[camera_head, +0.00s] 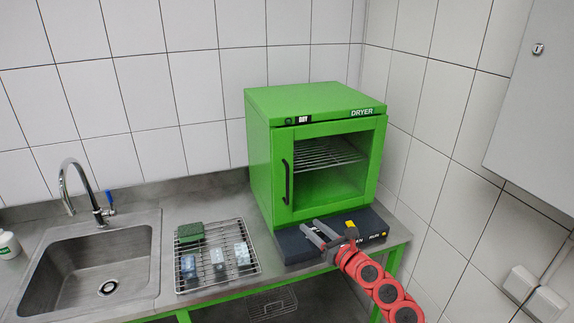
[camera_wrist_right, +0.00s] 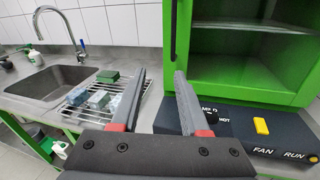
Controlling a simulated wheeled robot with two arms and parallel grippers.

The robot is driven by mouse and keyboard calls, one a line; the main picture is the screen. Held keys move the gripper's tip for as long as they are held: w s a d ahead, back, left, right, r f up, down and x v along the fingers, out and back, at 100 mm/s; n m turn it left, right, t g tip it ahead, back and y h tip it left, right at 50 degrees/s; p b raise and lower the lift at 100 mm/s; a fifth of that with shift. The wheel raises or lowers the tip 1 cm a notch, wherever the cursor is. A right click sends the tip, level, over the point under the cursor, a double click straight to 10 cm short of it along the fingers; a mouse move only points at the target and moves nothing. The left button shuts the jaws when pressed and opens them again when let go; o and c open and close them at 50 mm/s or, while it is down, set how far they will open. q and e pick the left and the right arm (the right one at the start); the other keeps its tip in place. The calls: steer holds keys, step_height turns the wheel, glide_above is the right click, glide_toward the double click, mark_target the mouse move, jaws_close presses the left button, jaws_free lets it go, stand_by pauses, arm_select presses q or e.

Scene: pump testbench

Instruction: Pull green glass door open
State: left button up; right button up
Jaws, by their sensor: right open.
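The green dryer (camera_head: 262,150) stands on the counter, with a green-framed glass door (camera_head: 330,168) on its front. The door looks shut, and a shelf shows through the glass. A black vertical bar handle (camera_head: 286,181) is on the door's left side; its lower part also shows at the top of the right wrist view (camera_wrist_right: 173,30). My right gripper (camera_head: 311,232) is open and empty, in front of the dryer's dark base and below the handle. Its two fingers are apart in the right wrist view (camera_wrist_right: 160,76), with the handle beyond them. My left gripper is not in view.
A wire rack (camera_head: 215,275) with a green block and several grey-blue blocks lies left of the dryer. A sink (camera_head: 100,262) with a tap is further left. The dark control base (camera_head: 300,247) has a yellow button. A tiled wall is close on the right, with a grey cabinet (camera_head: 540,100).

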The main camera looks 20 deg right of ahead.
mark_target(288, 187)
steer(key=shift+n+t+h, duration=0.3)
steer(key=shift+h, duration=0.1)
steer(key=r+x, duration=0.1)
steer(key=x, duration=0.5)
steer(key=d+r+p+x, duration=0.1)
steer(key=x, duration=0.5)
steer(key=d+r+p+x, duration=0.1)
steer(key=x, duration=0.4)
steer(key=shift+w+a, duration=0.15)
steer(key=shift+w, duration=0.45)
jaws_close()
stand_by(0.4)
